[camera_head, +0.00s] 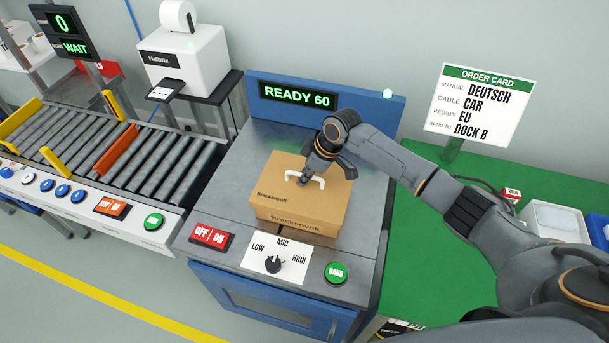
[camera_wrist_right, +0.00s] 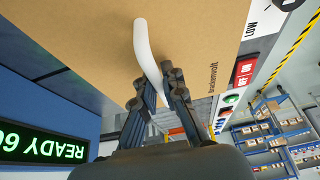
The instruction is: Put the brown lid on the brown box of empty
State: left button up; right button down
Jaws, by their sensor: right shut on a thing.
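The brown lid (camera_head: 275,183) has a white handle (camera_head: 319,182) and lies over the brown box (camera_head: 291,222) on the grey machine top. The box front reads "Brackenvolt". Lid and box line up closely, but I cannot tell whether the lid is fully seated. My right gripper (camera_head: 305,179) points down at the middle of the lid and is shut on the handle. In the right wrist view the fingers (camera_wrist_right: 163,93) close around the white handle (camera_wrist_right: 146,45), with the lid's flat top (camera_wrist_right: 85,35) behind. The inside of the box is hidden. My left gripper is not in view.
The machine's display (camera_head: 297,95) reads "READY 60". In front of the box are a red OFF/ON switch (camera_head: 212,237), a dial (camera_head: 273,263) and a green button (camera_head: 337,272). A roller conveyor (camera_head: 150,160) stands left. An order card (camera_head: 478,104) stands on the green table (camera_head: 425,240).

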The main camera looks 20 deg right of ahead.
jog(key=c, duration=1.4)
grip_release()
jog(key=shift+o, duration=0.2)
jog(key=v, duration=1.2)
jog(key=shift+s+f, duration=0.1)
jog(key=shift+s, duration=0.05)
